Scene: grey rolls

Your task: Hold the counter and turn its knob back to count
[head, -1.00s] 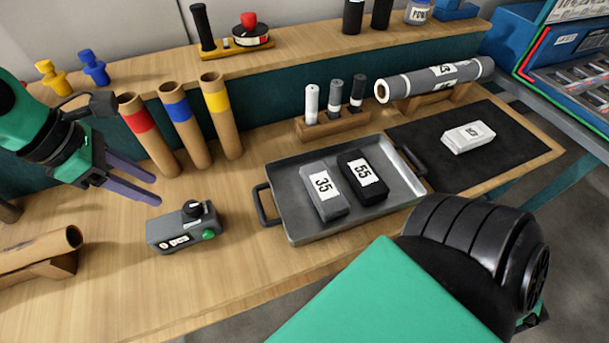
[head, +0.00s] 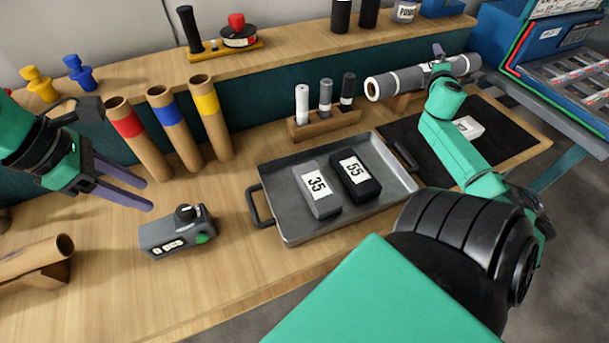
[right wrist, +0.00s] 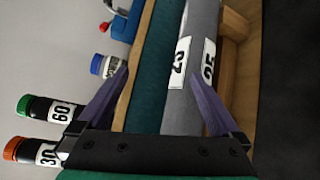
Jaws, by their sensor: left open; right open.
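The counter (head: 170,240) is a small grey box with a black knob (head: 187,213) on top, a green button and a display on its front. It stands on the wooden bench, left of the tray. My left gripper (head: 148,194) is open and empty, above and to the left of the counter, apart from it. My right gripper (head: 438,52) is at the large grey roll (head: 400,82) at the back right, far from the counter. In the right wrist view its open fingers (right wrist: 163,80) are in front of the roll (right wrist: 190,50); contact cannot be told.
A metal tray (head: 264,187) holds a grey and a black block marked 35 and 55. Three banded tubes (head: 174,125) stand behind the counter. A small rack (head: 330,124) holds three slim rolls. A brown roll (head: 35,255) lies at left. Bench in front of the counter is clear.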

